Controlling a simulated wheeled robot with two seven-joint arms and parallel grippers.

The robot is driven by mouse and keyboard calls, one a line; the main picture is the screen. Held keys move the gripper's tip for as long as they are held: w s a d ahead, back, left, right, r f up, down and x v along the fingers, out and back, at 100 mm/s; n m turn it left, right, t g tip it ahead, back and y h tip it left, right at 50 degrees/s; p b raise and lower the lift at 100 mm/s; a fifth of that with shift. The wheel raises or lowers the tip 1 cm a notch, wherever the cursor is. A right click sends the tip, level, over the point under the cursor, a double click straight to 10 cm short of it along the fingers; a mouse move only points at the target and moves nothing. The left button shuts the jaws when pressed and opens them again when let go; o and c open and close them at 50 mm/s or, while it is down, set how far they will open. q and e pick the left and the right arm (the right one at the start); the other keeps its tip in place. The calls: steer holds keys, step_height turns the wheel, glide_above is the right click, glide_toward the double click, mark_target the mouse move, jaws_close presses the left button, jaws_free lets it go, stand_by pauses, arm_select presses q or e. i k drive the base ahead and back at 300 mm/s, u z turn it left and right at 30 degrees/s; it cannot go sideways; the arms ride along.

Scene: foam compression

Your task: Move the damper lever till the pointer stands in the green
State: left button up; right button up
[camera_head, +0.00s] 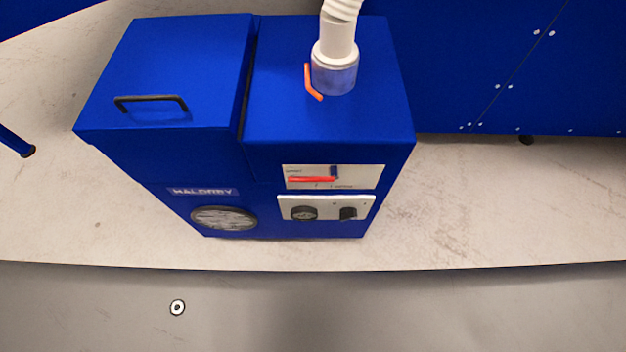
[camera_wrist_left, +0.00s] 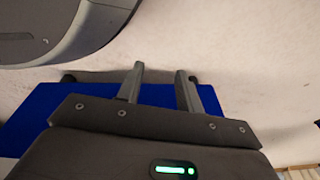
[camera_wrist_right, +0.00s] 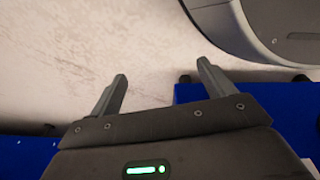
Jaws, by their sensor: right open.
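A blue machine (camera_head: 330,120) stands on the floor in the head view. An orange lever (camera_head: 313,84) is on the left side of the grey collar (camera_head: 335,72) under a white hose. A white panel (camera_head: 360,178) on the machine's front carries a red bar (camera_head: 312,179) and a small dark blue piece. Below it is a round dark dial (camera_head: 304,213); no pointer or green zone can be made out. My left gripper (camera_wrist_left: 160,75) is open and empty in the left wrist view. My right gripper (camera_wrist_right: 162,78) is open and empty in the right wrist view. Neither shows in the head view.
The machine's left part has a black handle (camera_head: 151,102) on top and a round grille (camera_head: 224,218). A black knob (camera_head: 348,213) is right of the dial. Blue cabinets (camera_head: 560,70) stand at the right. Bare floor (camera_head: 480,210) lies right of the machine.

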mark_target(311, 179)
steer(key=u, duration=1.3)
steer(key=k, duration=0.9)
steer(key=z, duration=1.95)
